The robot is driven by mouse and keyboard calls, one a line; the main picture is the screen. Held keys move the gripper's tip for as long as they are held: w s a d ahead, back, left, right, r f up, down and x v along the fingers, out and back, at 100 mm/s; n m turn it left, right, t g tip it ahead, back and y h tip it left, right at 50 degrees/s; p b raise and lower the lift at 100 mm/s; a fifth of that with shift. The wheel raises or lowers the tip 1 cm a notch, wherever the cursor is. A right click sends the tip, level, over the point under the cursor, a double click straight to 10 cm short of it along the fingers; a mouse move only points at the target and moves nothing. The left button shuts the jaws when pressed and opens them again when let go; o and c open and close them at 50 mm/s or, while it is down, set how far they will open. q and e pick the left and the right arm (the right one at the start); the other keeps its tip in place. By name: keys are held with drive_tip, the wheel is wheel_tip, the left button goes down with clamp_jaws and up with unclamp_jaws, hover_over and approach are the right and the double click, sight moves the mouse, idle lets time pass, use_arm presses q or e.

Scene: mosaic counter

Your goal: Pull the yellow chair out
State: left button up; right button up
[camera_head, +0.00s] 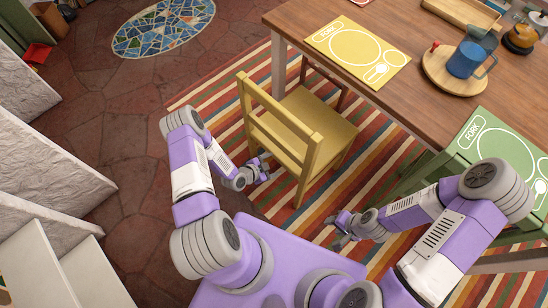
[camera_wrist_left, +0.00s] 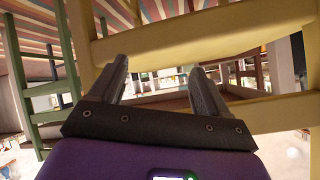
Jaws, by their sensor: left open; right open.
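The yellow chair (camera_head: 286,127) stands upright on the striped rug beside the table, its seat facing the table and its backrest towards my left arm. My left gripper (camera_head: 262,170) is at the chair's near side, low by the frame under the backrest. In the left wrist view its two fingers (camera_wrist_left: 155,88) are apart with yellow chair bars (camera_wrist_left: 170,38) just ahead and around them. I cannot tell whether they touch the wood. My right gripper (camera_head: 342,228) is open and empty, low over the rug in front of the chair, apart from it.
The wooden table (camera_head: 400,95) carries a yellow placemat (camera_head: 357,52), a green placemat (camera_head: 496,150) and a round tray with a blue cup (camera_head: 466,60). A green chair (camera_head: 420,172) stands at the right. Pale stone steps (camera_head: 40,150) lie at left; the stone floor between is clear.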

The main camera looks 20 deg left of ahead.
use_arm(q)
drive_tip(key=s+a+f+m+t+b, duration=0.2)
drive_tip(key=a+f+m+t, duration=0.2)
drive_tip(key=a+f+m, duration=0.15)
drive_tip(key=m+t+h+b, duration=0.1)
drive_tip(key=m+t+h, duration=0.15)
drive_tip(key=m, duration=0.45)
approach(274, 157)
drive_tip(key=shift+y, duration=0.25)
drive_tip(key=x, duration=1.1)
drive_tip(key=shift+w+d+r+b, duration=0.1)
drive_tip(key=shift+b, duration=0.3)
clamp_jaws()
